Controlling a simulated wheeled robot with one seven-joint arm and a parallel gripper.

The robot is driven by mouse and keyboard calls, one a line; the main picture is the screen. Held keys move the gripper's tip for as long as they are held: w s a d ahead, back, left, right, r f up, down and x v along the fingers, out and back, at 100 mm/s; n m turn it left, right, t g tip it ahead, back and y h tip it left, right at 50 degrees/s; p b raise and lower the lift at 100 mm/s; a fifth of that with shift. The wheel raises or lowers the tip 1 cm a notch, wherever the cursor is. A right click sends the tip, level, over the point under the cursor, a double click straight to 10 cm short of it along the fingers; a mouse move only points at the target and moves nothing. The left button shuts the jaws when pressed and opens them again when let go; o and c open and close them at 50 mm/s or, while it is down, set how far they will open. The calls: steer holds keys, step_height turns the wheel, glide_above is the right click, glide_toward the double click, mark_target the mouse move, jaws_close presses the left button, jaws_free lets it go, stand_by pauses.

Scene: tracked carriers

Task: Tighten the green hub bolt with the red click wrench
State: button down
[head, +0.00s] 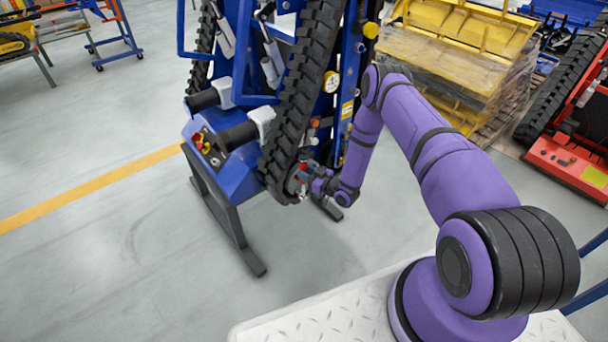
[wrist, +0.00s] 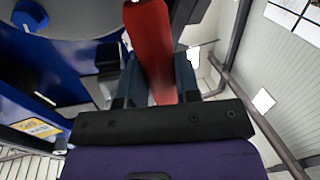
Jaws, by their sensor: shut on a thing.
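The red click wrench (wrist: 150,35) is between the two dark fingers of my gripper (wrist: 159,72) in the wrist view. Its red handle runs up and away from the fingers, and its far end is cut off or hidden. In the head view my gripper (head: 309,180) is small and close to the lower end of the black rubber track on the blue carrier (head: 233,168). A little red shows there. I cannot make out the green hub bolt in either view, nor whether the wrench touches it.
The black track (head: 299,85) rises beside my gripper. A control box with red and yellow buttons (head: 203,142) is to its left. Wrapped yellow parts (head: 455,55) stand behind my arm, and a red machine (head: 570,160) is at right.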

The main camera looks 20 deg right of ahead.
steer(key=shift+d, duration=0.15)
steer(key=shift+w+d+m, duration=0.25)
steer(key=shift+d+m, duration=0.35)
steer(key=shift+d, duration=0.1)
stand_by(0.3)
steer(key=shift+w+d+f+m+t, duration=0.1)
steer(key=shift+w+d+m+t, duration=0.05)
steer(key=shift+d+m, duration=0.2)
steer(key=shift+w+d+f+m+t, duration=0.1)
steer(key=shift+d+m+t, duration=0.05)
steer(key=shift+d+m, duration=0.15)
steer(key=s+a+n+g+h, duration=0.1)
steer(key=s+a+n, duration=0.2)
steer(key=a+n, duration=0.3)
steer(key=shift+a+f+n, duration=0.3)
steer(key=shift+a+n, duration=0.05)
steer(key=shift+a, duration=0.95)
stand_by(1.1)
